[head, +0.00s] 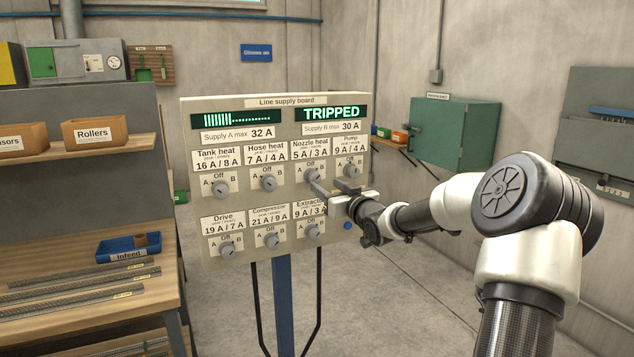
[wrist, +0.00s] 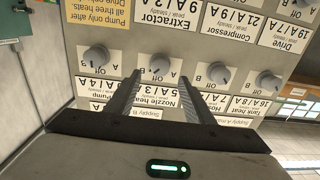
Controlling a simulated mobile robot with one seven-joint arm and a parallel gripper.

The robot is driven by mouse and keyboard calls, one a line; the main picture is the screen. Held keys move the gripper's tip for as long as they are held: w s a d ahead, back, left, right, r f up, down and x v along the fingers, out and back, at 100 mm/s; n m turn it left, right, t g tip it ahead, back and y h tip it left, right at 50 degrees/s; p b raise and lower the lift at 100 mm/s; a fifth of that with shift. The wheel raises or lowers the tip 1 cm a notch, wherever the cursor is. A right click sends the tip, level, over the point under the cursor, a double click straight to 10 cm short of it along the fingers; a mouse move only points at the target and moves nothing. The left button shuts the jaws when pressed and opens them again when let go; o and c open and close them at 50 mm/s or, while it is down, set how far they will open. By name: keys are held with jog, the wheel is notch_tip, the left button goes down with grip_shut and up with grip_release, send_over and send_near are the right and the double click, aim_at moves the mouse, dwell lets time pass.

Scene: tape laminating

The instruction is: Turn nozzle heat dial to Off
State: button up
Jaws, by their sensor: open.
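The line supply board (head: 240,165) faces me, with rows of grey dials under printed labels. The nozzle heat dial (head: 311,175) is in the upper row, third from the left. It also shows in the upside-down wrist view (wrist: 160,66). Its positions are A, Off and B; I cannot tell clearly where its pointer stands. My gripper (head: 331,185) is in front of this dial. In the wrist view, its two fingers (wrist: 161,74) are apart and empty, one on each side of the dial. I cannot tell whether they touch it.
The pump dial (head: 351,170) is close by on the right, and the hose heat dial (head: 268,183) on the left. The extractor dial (head: 312,232) is below. The right display (head: 331,113) reads TRIPPED; the left display (head: 232,119) shows a bar. A workbench (head: 75,245) stands at left.

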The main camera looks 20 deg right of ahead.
aim_at(316, 179)
jog(key=w, duration=0.7)
jog(key=shift+w+a, duration=0.2)
jog(key=shift+w, duration=0.05)
jog(key=c, duration=1)
jog(key=shift+c, duration=0.2)
jog(key=shift+f+n+b, duration=0.1)
jog(key=shift+n+b, duration=0.2)
jog(key=shift+n, duration=0.1)
jog(key=n+b, duration=0.3)
jog(key=n, duration=0.1)
jog(key=shift+a, duration=0.1)
jog(key=shift+n+b, duration=0.85)
jog(key=shift+n, duration=1.05)
